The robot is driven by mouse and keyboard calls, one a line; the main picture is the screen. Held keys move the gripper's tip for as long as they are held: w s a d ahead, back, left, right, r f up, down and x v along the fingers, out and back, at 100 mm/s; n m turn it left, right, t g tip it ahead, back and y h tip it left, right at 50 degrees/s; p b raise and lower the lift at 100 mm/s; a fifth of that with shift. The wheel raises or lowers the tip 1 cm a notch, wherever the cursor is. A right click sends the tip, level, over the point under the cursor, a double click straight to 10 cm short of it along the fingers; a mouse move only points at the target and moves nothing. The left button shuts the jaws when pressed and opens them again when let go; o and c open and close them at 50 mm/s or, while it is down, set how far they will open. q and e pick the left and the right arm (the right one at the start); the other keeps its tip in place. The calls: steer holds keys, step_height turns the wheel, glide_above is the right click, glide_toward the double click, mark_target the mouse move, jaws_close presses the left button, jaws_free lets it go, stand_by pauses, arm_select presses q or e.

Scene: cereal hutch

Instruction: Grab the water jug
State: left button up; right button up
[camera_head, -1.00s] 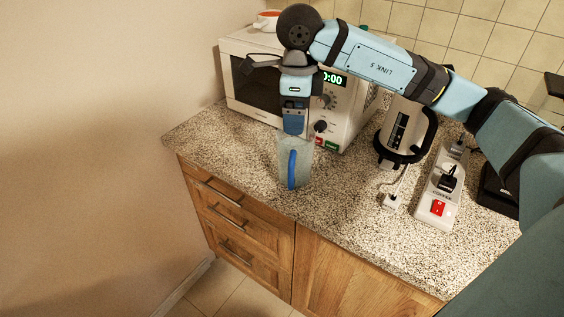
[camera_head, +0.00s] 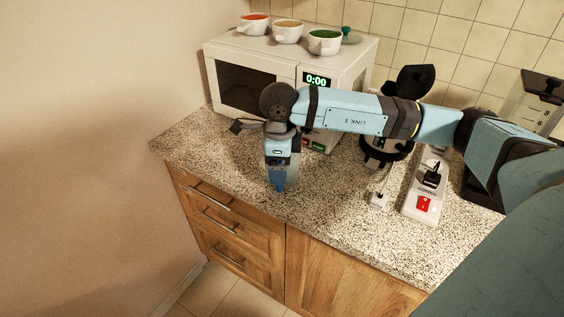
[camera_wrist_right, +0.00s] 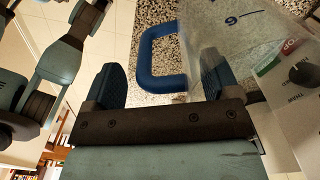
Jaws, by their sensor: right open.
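The water jug is a clear container with a blue handle. My left gripper is not in view.
A microwave (camera_head: 236,83) with three cups (camera_head: 288,32) on top stands behind. A kettle (camera_head: 385,152), partly hidden by my arm, and a power strip (camera_head: 424,190) are to the right. The granite counter (camera_head: 325,215) is clear in front.

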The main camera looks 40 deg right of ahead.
steer(key=shift+f, duration=0.25)
steer(key=c, duration=1.4)
jaws_close()
steer(key=shift+w+r, duration=0.1)
steer(key=shift+r, duration=0.15)
